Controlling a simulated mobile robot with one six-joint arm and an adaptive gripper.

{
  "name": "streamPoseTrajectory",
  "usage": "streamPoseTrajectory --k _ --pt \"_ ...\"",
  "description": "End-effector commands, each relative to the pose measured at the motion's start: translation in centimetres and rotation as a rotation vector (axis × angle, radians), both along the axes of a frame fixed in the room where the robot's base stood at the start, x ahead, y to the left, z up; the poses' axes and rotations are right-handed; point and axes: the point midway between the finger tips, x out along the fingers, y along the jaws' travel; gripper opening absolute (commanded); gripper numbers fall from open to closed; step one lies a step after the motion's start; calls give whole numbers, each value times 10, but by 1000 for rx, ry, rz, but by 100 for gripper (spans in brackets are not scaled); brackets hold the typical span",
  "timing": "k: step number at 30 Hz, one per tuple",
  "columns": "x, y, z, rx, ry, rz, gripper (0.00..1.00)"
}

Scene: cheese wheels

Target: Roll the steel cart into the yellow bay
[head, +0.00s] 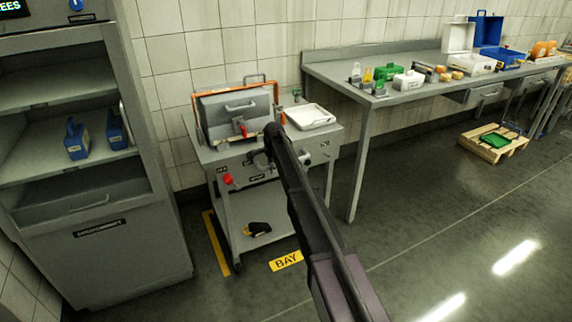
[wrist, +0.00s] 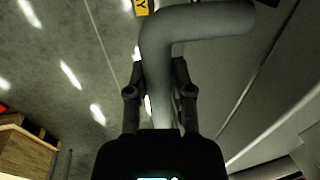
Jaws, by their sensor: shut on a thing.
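The steel cart (head: 222,157) stands near the tiled wall, with a lower shelf (head: 268,217). A yellow floor line (head: 215,240) runs along its left side, and a yellow BAY label (head: 286,261) lies on the floor in front of it. Any other bay lines are hidden. My gripper (head: 258,161) is at the cart's front, partly hidden by my arm. In the wrist view my gripper (wrist: 160,92) is shut on the grey bent bar of the cart handle (wrist: 160,55), which passes between its fingers.
An orange-edged box (head: 235,110) and a white tray (head: 310,116) sit on the cart. A black-and-yellow item (head: 258,229) lies on its lower shelf. A grey cabinet (head: 110,255) stands close at left, a workbench (head: 345,90) at right. Floor right of my arm is clear up to a wooden pallet (head: 490,152).

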Motion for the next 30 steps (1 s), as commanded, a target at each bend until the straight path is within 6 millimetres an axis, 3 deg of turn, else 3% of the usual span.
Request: streamPoseTrajectory --k 30 --pt "31 14 0 0 -2 0 0"
